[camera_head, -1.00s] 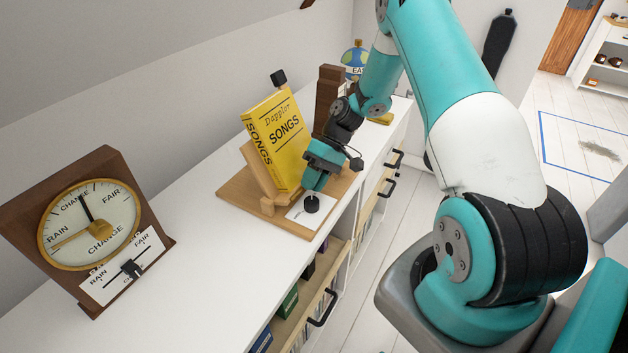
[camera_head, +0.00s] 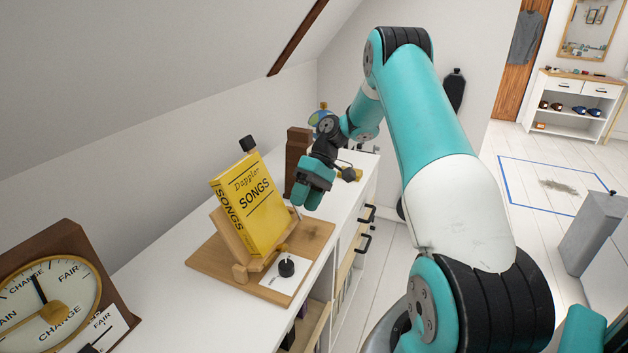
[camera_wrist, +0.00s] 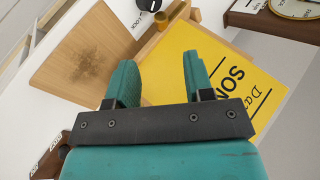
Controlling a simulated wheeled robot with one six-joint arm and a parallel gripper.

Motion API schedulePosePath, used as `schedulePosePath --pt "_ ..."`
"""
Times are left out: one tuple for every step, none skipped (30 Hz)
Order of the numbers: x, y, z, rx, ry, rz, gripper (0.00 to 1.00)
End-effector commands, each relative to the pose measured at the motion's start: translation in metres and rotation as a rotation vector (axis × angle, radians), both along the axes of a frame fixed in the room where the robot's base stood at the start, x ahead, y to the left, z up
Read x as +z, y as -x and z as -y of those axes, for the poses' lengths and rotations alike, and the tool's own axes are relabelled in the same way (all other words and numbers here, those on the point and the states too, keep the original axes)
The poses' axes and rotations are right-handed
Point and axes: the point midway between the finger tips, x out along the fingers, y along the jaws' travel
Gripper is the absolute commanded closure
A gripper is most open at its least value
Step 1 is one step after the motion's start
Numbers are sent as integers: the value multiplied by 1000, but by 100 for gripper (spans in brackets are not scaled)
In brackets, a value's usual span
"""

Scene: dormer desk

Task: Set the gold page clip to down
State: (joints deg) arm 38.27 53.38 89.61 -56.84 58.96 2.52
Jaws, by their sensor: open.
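The yellow songbook (camera_head: 255,205) leans on a wooden stand (camera_head: 205,260) with a flat wooden base. A small gold peg, which looks like the gold page clip (camera_wrist: 161,20), shows at the stand's lower ledge in the wrist view, beyond my fingertips; I cannot tell its setting. In the head view its place (camera_head: 283,247) is small and hard to make out. My gripper (camera_head: 307,205) is open and empty, above the base beside the book's right edge. In the wrist view its two fingers (camera_wrist: 160,70) are apart, over the book and base.
A barometer (camera_head: 45,295) is at left. A brown wooden object (camera_head: 298,165) and a globe (camera_head: 321,117) stand behind. Shelf space between barometer and stand is clear.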

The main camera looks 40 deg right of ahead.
Motion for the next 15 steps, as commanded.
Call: schedulePosePath --pt "11 -2 9 -2 2 3 52" --pt "16 -3 13 -3 0 3 52" --pt "22 -4 19 -3 1 2 52" --pt "26 -4 23 -1 2 2 52" --pt "31 -6 25 0 1 2 52" --pt "35 -6 28 -1 -1 1 52" --pt "37 -7 30 -1 -2 -1 52" --pt "39 -7 32 -1 -2 1 52" --pt "41 -7 35 -1 -1 0 52" --pt "42 -8 36 -1 -2 1 52" --pt "43 -8 37 -1 -1 -1 52" --pt "43 -8 38 -1 -1 -2 52" --pt "44 -8 38 0 -1 -2 52" --pt "44 -8 38 0 -1 -2 52" --pt "44 -8 39 0 -1 -2 52"
